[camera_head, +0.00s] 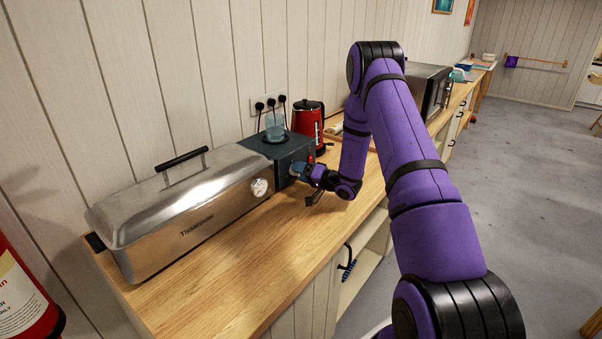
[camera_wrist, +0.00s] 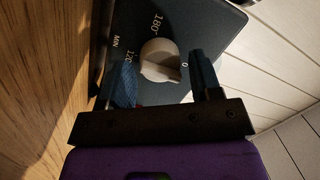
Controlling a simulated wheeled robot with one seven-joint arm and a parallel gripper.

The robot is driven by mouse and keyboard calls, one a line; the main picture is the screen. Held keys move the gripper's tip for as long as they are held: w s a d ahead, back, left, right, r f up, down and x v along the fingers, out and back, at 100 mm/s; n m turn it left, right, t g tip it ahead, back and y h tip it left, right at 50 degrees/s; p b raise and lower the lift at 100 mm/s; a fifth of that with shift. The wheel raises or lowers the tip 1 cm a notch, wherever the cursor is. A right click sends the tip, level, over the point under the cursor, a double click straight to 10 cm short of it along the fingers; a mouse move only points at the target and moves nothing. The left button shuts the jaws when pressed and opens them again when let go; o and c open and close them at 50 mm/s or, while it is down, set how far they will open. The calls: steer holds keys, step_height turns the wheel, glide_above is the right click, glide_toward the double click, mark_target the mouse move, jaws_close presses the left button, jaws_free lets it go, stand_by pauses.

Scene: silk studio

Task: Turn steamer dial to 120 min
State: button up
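The steamer dial (camera_wrist: 160,56) is a pale round knob on a dark panel (camera_wrist: 212,22), seen in the wrist view. The panel is printed with 180, 120, 0 and MIN. The dial's pointer direction cannot be made out. My gripper (camera_wrist: 162,68) is open, its blue fingers to the left and right of the dial with a visible gap on each side. The left finger partly covers the area by the 120 mark. In the head view my gripper (camera_head: 298,172) is at the front of the dark steamer box (camera_head: 262,148); the dial is hidden there.
A long silver metal case (camera_head: 175,218) with a round gauge (camera_head: 259,188) stands left of the dark box. A blue cup (camera_head: 275,125) is on top of the box. A red kettle (camera_head: 307,118) stands behind. The wooden counter (camera_head: 250,275) is clear in front.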

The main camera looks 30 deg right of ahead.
steer(key=c, duration=0.7)
steer(key=shift+o, duration=0.2)
